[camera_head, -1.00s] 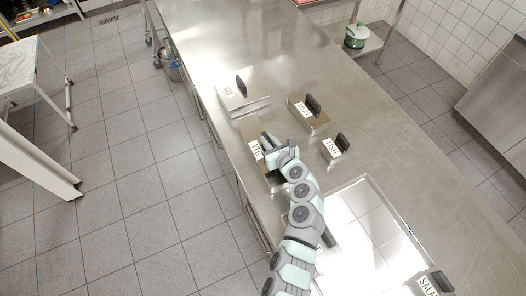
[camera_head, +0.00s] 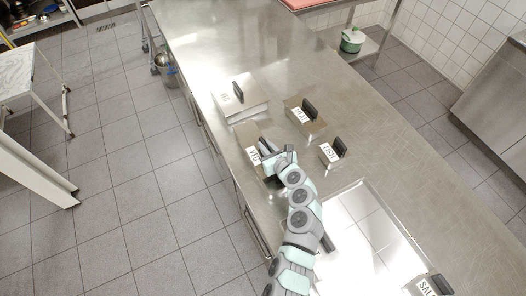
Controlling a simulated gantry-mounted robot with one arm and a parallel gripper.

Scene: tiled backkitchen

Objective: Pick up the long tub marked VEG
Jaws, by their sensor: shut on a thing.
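The tub with a white label (camera_head: 253,156), which looks like VEG though the text is small, lies on the steel counter by its left edge. It is a long, low metal tub with a brownish top (camera_head: 246,131). My gripper (camera_head: 268,153) is over its middle, coming from the lower right. It is shut on the tub's upright grip, which is mostly hidden behind the fingers. My arm covers the tub's right side. I see no clear gap between tub and counter.
A larger labelled tub (camera_head: 256,105) stands just behind. Two tubs with black grips, one labelled like MEAT (camera_head: 313,124) and one like FISH (camera_head: 333,153), stand to the right. A bright, shallow recess (camera_head: 362,228) and another tub (camera_head: 428,284) lie nearer. The far counter (camera_head: 215,45) is clear.

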